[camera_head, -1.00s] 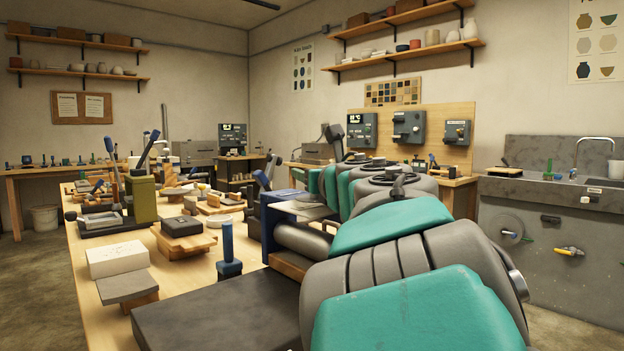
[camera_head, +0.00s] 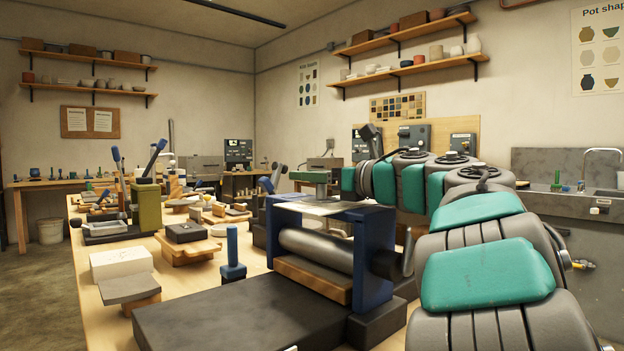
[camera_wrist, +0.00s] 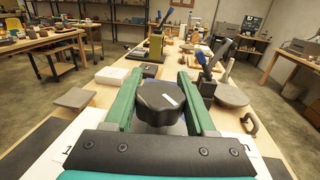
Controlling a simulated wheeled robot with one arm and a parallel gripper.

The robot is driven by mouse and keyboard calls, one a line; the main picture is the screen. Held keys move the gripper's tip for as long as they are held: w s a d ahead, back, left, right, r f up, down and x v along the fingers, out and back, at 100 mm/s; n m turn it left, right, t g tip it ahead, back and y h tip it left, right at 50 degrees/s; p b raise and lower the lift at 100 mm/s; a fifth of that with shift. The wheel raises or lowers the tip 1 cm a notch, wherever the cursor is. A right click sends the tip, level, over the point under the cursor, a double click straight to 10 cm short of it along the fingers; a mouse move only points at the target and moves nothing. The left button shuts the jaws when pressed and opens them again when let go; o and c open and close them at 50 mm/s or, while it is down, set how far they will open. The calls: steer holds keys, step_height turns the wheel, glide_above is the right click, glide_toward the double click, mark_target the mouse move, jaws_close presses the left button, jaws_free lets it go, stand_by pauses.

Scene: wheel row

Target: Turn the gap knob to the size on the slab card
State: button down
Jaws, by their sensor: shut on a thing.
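The gap knob (camera_wrist: 160,100) is dark and lobed with a white mark on top. In the wrist view it sits between the green fingers of my gripper (camera_wrist: 160,97), which is shut on it. In the head view my gripper (camera_head: 318,178) points down at the top of the blue-framed slab roller (camera_head: 372,240). The knob is mostly hidden there. Under it lies a pale dial plate (camera_head: 325,208); in the wrist view my gripper covers most of it, and only bits of its print show. I cannot make out a slab card with a readable size.
A white block (camera_head: 121,263), a grey slab on wood (camera_head: 130,288) and a blue-handled tool (camera_head: 232,250) stand left of the roller. A dark flat bed (camera_head: 240,318) lies in front. An olive device with levers (camera_head: 146,207) stands farther back. My arm fills the right side.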

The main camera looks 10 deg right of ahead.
stand_by(0.3)
steer(key=shift+c, duration=1.1)
jaws_free()
steer(key=b+v, duration=0.1)
steer(key=v, duration=0.6)
steer(key=shift+s+d, duration=0.2)
steer(key=shift+s, duration=0.1)
